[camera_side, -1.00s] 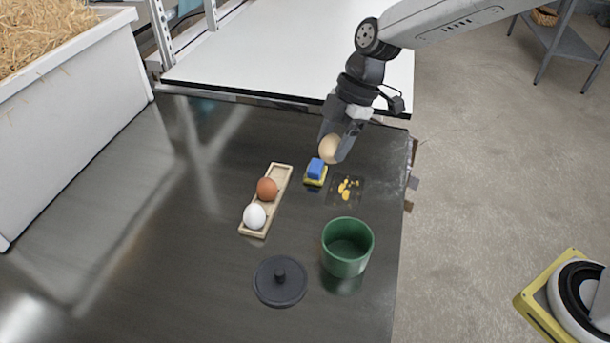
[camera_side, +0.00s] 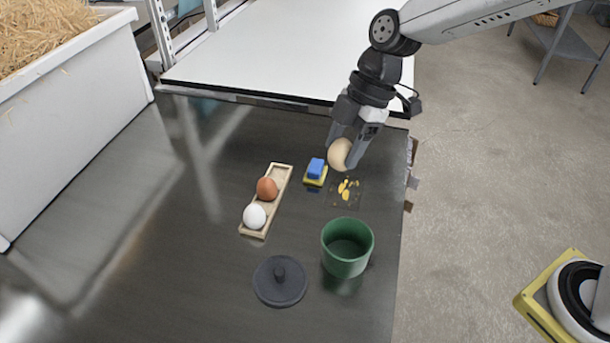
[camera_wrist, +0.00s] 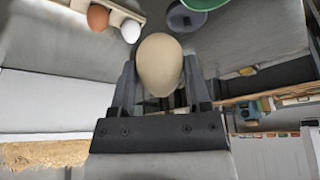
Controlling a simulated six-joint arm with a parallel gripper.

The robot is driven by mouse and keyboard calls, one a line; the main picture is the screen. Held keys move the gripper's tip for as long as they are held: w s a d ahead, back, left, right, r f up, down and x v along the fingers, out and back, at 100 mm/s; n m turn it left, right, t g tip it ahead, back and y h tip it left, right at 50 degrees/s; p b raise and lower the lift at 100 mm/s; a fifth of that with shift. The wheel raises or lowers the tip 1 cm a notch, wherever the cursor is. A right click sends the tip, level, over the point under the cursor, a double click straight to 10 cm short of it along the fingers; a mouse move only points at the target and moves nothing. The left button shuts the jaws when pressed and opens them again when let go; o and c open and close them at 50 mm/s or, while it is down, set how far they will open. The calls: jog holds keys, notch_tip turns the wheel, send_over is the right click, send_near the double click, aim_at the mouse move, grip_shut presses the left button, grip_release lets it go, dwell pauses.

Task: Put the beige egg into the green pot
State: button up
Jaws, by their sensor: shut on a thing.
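The beige egg (camera_side: 340,154) is between the fingers of my gripper (camera_side: 347,152), which is shut on it and holds it above the dark table. The egg (camera_wrist: 159,64) also shows between the fingers in the wrist view. The green pot (camera_side: 347,247) stands open on the table, nearer the camera than my gripper; no egg shows in the part of its inside that I can see. In the wrist view, part of the pot (camera_wrist: 204,4) is at the top edge.
A wooden egg holder (camera_side: 281,178) carries a brown egg (camera_side: 267,189) and a white egg (camera_side: 254,216). A black lid (camera_side: 280,281) lies left of the pot. A blue and yellow sponge (camera_side: 316,170) and scattered yellow bits (camera_side: 347,189) lie near my gripper.

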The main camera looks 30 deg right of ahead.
jog(key=s+a+f, duration=0.2)
jog(key=s+f, duration=0.3)
jog(key=s, duration=0.2)
jog(key=shift+f, duration=0.25)
jog(key=shift+s+f, duration=0.1)
jog(key=shift+f, duration=0.05)
dwell(0.7)
jog(key=shift+f, duration=2.55)
jog(key=shift+f, duration=1.8)
dwell(1.4)
jog(key=o, duration=0.8)
